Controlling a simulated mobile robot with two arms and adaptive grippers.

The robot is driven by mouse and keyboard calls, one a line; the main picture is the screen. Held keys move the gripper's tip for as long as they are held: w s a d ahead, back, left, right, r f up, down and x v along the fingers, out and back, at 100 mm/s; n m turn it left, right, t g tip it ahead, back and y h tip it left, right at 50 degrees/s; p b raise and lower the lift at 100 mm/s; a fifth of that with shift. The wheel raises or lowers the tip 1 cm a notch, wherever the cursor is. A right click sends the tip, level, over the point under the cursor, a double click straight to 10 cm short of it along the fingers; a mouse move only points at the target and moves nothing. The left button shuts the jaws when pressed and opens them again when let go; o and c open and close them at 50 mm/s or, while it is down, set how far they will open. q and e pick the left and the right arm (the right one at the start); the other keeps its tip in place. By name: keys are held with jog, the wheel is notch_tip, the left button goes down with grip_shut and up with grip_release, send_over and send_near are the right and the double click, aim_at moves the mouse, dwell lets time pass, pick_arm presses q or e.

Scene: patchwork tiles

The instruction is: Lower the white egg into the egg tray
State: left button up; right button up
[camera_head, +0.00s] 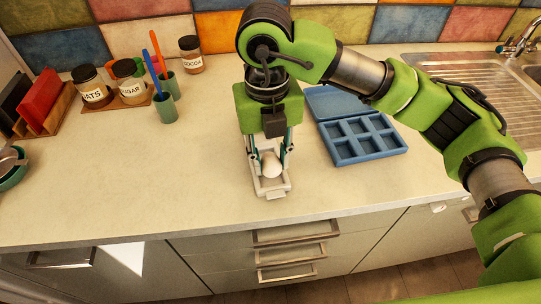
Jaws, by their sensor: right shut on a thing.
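The white egg (271,165) is between the fingers of my right gripper (268,161), which points down and is shut on it. The egg is over or in a small white holder (271,191) near the counter's front edge; I cannot tell whether it touches the holder. The blue egg tray (370,154) lies to the right of the gripper, with its lid (337,101) open behind it. The tray's visible compartments look empty. My left gripper is not in view.
Jars (131,89) stand on a wooden board at the back left, near green cups (165,107) holding utensils. A cocoa jar (191,55) stands behind them. A steel sink (470,75) is at the right. The counter's left middle is clear.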

jog(key=shift+f+b, duration=1.25)
jog(key=shift+f, duration=0.2)
dwell(0.4)
jog(key=o, duration=0.7)
jog(key=shift+o, duration=0.2)
